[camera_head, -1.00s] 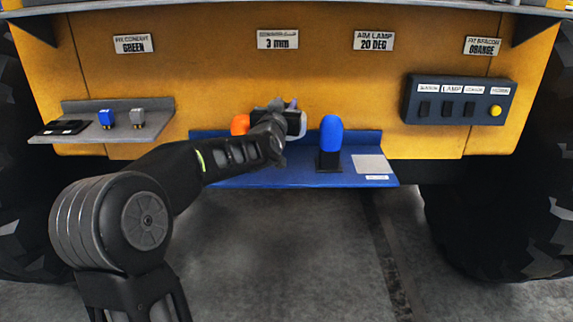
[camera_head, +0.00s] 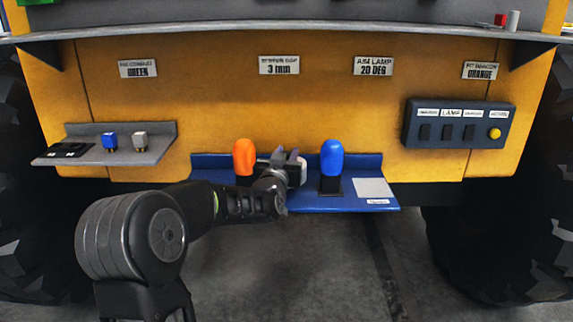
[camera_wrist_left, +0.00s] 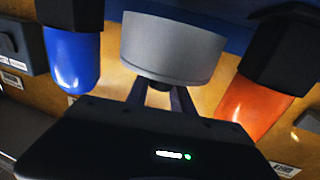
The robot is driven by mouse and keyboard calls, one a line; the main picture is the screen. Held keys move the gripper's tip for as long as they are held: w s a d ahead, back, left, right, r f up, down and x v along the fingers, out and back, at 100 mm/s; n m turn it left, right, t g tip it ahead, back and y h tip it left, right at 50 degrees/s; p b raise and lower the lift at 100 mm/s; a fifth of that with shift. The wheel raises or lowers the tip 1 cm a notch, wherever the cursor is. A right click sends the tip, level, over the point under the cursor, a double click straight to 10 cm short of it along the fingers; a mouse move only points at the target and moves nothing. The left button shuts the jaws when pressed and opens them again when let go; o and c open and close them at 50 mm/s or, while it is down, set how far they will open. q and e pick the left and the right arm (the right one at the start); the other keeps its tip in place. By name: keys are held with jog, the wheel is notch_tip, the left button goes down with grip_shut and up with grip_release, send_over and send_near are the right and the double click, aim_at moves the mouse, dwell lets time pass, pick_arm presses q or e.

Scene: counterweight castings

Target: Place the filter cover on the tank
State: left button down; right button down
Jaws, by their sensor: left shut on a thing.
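My left gripper (camera_head: 286,161) is shut on a grey, drum-shaped piece (camera_wrist_left: 172,48), which fills the middle of the left wrist view. In the head view this piece (camera_head: 301,172) shows only in part behind the fingers, over the blue shelf (camera_head: 340,202). It sits between an orange beacon-like piece (camera_head: 244,157) and a blue one (camera_head: 333,158) on a black mount. Whether the grey piece touches the shelf, I cannot tell. Nothing is clearly recognisable as a filter cover or a tank. My right gripper is not in view.
A grey side shelf (camera_head: 125,158) holds a blue knob (camera_head: 110,141) and a grey one (camera_head: 140,139). A switch box (camera_head: 458,123) with a yellow button is at right. Small red and white pieces (camera_head: 513,20) stand on the upper ledge. Large tyres flank the yellow panel.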

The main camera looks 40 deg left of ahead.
pick_arm(q)
notch_tip(320, 180, down, 3)
jog(key=shift+r+p, duration=0.1)
jog(key=shift+p, duration=0.2)
jog(key=shift+f, duration=0.2)
jog(key=c, duration=1.1)
grip_release()
